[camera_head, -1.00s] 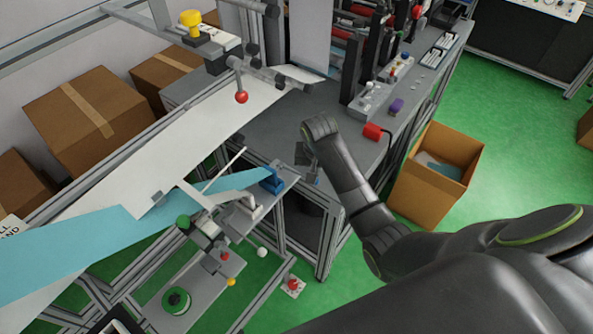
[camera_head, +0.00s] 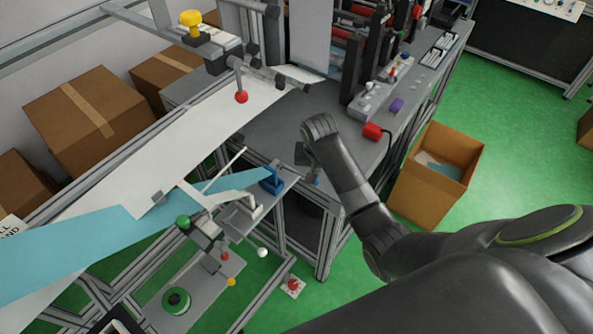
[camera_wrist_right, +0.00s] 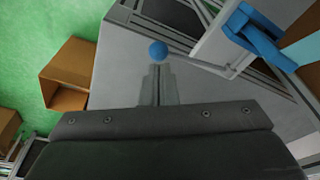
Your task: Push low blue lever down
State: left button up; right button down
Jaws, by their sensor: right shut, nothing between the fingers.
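The low blue lever shows in the right wrist view as a round blue knob (camera_wrist_right: 158,50) on a thin grey rod running off to the right. My right gripper (camera_wrist_right: 157,68) is shut and empty, with its fingertips right at the knob's near side. Whether they touch it I cannot tell. In the head view my right gripper (camera_head: 308,157) is at the table's near left corner, partly hidden by its own wrist. A small bit of blue (camera_head: 316,181) shows just below it. My left gripper is not in view.
A blue bracket (camera_head: 271,181) stands left of the gripper, also in the wrist view (camera_wrist_right: 257,33). An open cardboard box (camera_head: 410,193) stands on the floor at right.

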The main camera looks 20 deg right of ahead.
jog(key=shift+f, duration=0.15)
jog(key=shift+f+b, duration=1)
jog(key=shift+f, duration=1.25)
notch_tip(320, 180, up, 3)
jog(key=p, duration=0.3)
jog(key=shift+r, duration=2.55)
